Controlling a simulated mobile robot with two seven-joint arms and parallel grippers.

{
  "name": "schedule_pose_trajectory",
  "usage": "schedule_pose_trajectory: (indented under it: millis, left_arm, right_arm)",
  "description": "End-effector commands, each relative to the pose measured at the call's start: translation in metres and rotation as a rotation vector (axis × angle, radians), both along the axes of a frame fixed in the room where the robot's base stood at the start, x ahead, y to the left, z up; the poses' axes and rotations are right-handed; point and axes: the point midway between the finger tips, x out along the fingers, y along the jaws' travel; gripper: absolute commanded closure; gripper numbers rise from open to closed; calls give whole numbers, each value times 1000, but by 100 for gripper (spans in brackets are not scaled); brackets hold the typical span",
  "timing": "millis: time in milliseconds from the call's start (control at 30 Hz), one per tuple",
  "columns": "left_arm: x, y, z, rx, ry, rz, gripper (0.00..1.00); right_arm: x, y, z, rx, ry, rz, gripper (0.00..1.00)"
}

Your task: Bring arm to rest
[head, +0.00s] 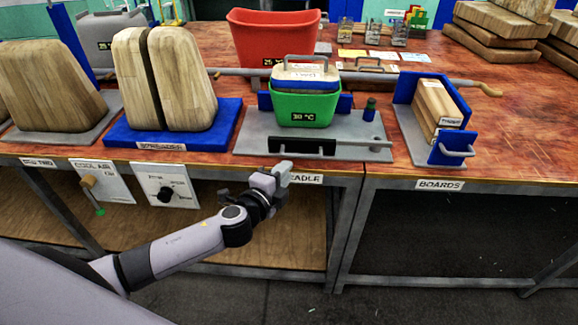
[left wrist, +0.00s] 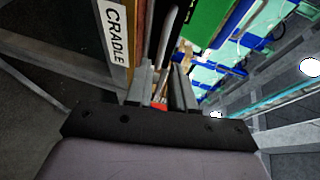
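My left arm reaches in from the lower left in the head view. My left gripper (head: 283,172) is in front of the bench's front edge, beside the cradle label (head: 305,179) and below the cradle's black front bar (head: 302,147). In the left wrist view its two grey fingers (left wrist: 162,88) stand apart with a gap between them and nothing held. The cradle label (left wrist: 117,30) is at the upper left there. My right gripper is in neither view.
A green bin (head: 306,106) with a handled lid sits on the cradle plate (head: 255,135). Wooden spreader blocks (head: 182,80) stand left of it, and the boards holder (head: 405,110) stands right.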

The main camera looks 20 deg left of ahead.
Motion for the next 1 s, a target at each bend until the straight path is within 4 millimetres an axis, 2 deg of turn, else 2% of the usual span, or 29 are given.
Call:
schedule_pose_trajectory:
  millis: [200,733,867,1000]
  left_arm:
    - [-11,2,2,1,0,1,77]
    - [-13,1,0,-8,6,1,77]
    - [-29,-7,-16,-101,65,8,77]
    - [-68,-20,-51,-324,201,46,77]
  right_arm:
    - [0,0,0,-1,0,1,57]
    - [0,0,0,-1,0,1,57]
    - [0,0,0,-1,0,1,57]
    - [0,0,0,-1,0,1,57]
